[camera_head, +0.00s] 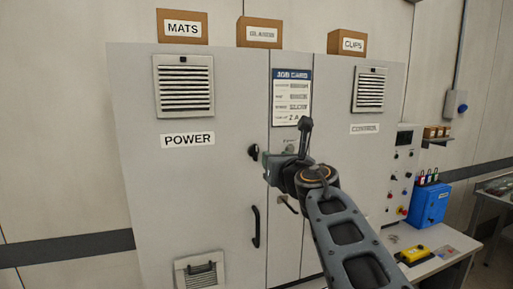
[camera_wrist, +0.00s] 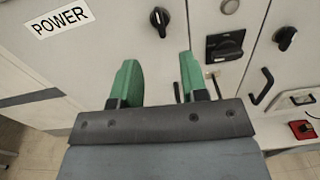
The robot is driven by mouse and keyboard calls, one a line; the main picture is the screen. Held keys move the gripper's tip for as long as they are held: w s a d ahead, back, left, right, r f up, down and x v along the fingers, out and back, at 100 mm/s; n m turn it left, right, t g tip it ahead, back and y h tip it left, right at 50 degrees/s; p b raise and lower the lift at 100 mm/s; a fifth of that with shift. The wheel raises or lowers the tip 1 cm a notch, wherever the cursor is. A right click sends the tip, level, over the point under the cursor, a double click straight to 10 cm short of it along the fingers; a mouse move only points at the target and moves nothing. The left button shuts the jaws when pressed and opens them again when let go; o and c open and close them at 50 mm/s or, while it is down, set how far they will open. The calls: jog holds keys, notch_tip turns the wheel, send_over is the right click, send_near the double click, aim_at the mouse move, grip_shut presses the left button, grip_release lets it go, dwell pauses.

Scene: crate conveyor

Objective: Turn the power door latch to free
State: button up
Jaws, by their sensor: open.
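The grey cabinet's left door (camera_head: 190,200) bears a POWER label (camera_head: 187,140), which also shows in the wrist view (camera_wrist: 60,19). Its latch, a round black knob (camera_head: 253,150), sits near the door's right edge. In the wrist view the latch (camera_wrist: 160,19) is in full sight, beyond the fingertips and roughly centred between them. Its exact turn position is hard to read. My gripper (camera_head: 268,165) is close to the latch in the head view. In the wrist view my gripper (camera_wrist: 160,66) has its green fingers wide apart, with nothing between them and apart from the latch.
A black door handle (camera_head: 256,226) stands out below the latch. Boxes labelled MATS (camera_head: 182,27), GLASSES (camera_head: 260,33) and CLIPS (camera_head: 347,42) stand on top.

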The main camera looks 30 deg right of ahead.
aim_at(256, 146)
jog(key=shift+n, duration=0.4)
jog(key=w, duration=0.4)
jog(key=w+d, duration=0.1)
jog(key=w, duration=0.8)
jog(key=shift+w+d+f, duration=0.1)
jog(key=shift+w+d, duration=0.2)
jog(key=shift+w, duration=0.1)
grip_shut()
